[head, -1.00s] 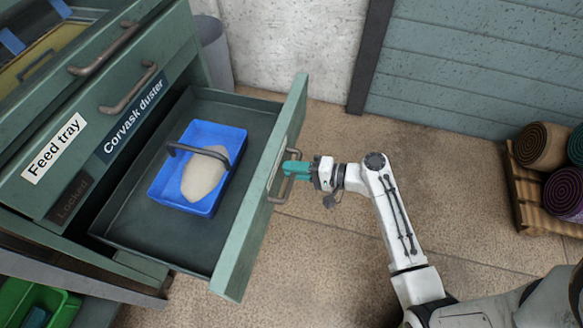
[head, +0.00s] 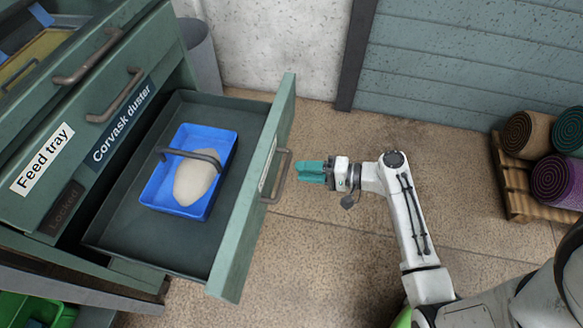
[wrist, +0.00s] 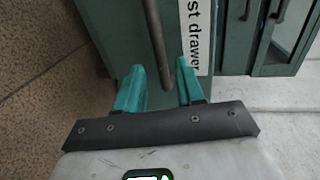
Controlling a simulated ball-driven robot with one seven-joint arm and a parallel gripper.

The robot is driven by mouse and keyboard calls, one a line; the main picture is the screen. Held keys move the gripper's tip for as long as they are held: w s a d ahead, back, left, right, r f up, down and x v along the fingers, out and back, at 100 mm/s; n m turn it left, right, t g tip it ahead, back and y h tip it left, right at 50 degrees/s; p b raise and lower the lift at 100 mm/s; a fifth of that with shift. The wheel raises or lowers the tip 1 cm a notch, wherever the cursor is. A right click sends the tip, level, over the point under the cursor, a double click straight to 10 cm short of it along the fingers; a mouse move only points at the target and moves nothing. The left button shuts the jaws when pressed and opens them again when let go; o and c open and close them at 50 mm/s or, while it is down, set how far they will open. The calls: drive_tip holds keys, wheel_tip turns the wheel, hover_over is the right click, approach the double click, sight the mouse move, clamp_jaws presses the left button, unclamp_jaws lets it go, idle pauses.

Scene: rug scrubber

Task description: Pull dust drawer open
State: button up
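The dust drawer (head: 235,220) is pulled well out of the green cabinet. Its grey bar handle (head: 279,176) is on the front, and in the wrist view the handle (wrist: 157,42) shows beside a label ending in "st drawer". A blue tray (head: 158,192) with a dark carry handle sits inside and holds a pale rounded lump (head: 195,182). My gripper (head: 303,172), with teal fingers, is just right of the handle, with a small gap. In the wrist view the fingers (wrist: 160,80) are apart with nothing gripped, and the handle lies ahead between their lines.
The cabinet's upper drawers carry a "Feed tray" label (head: 42,160) and a "Corvask duster" label (head: 121,122). A grey bin (head: 202,62) stands behind the cabinet. Rolled rugs (head: 556,180) lie on a wooden pallet at right. The floor between is clear.

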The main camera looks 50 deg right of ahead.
drive_tip(key=shift+v, duration=2.3)
drive_tip(key=s+a+f+n+g+h, duration=0.1)
drive_tip(key=s+a+f+n+g, duration=0.15)
drive_tip(key=a+n+g, duration=0.25)
drive_tip(key=s+a+f+n+g+h, duration=0.1)
drive_tip(key=s+a+f+n+g, duration=0.1)
drive_tip(key=s+a+n+g, duration=0.3)
drive_tip(key=s+r+n+g+h+p, duration=0.1)
drive_tip(key=r+h+p, duration=0.1)
drive_tip(key=r+p, duration=0.6)
drive_tip(key=s+a+r+n+g+h+p, duration=0.1)
drive_tip(key=s+r+g+h+p, duration=0.1)
drive_tip(key=r+p, duration=0.6)
wheel_tip(320, 180, up, 4)
drive_tip(key=shift+s+f+h, duration=0.1)
drive_tip(key=shift+s+h, duration=0.15)
drive_tip(key=shift+h, duration=0.25)
